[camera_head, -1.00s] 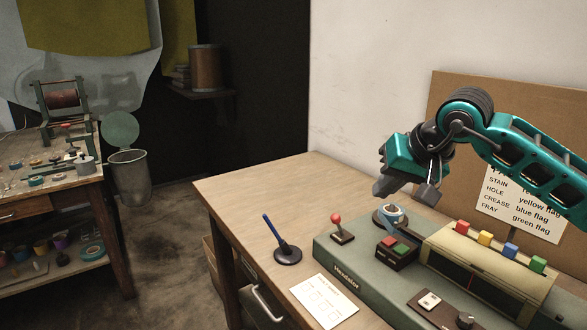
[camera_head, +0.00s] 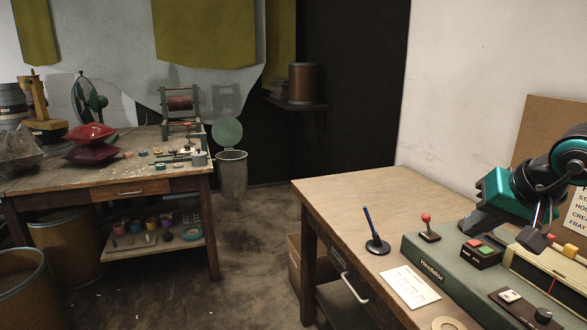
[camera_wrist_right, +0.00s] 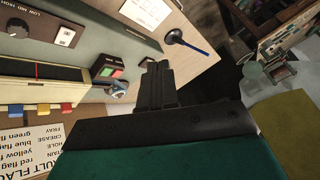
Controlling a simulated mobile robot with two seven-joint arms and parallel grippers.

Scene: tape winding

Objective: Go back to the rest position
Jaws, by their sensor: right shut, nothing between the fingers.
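My right gripper (camera_head: 472,222) hangs above the back of the green machine (camera_head: 428,268) at the right of the head view. In the right wrist view its dark fingers (camera_wrist_right: 158,82) are closed together with nothing between them. The fingers appear clear of the bench and machine. Beside them in that view is a small bluish-white roll (camera_wrist_right: 118,90), which the gripper hides in the head view. My left gripper is not in view.
A red-knobbed lever (camera_head: 429,228), a button box (camera_head: 480,253) and a pen in a stand (camera_head: 377,244) are near the gripper. Bare wooden bench (camera_head: 350,190) lies left of the machine. A second, cluttered bench (camera_head: 130,192) stands across open floor.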

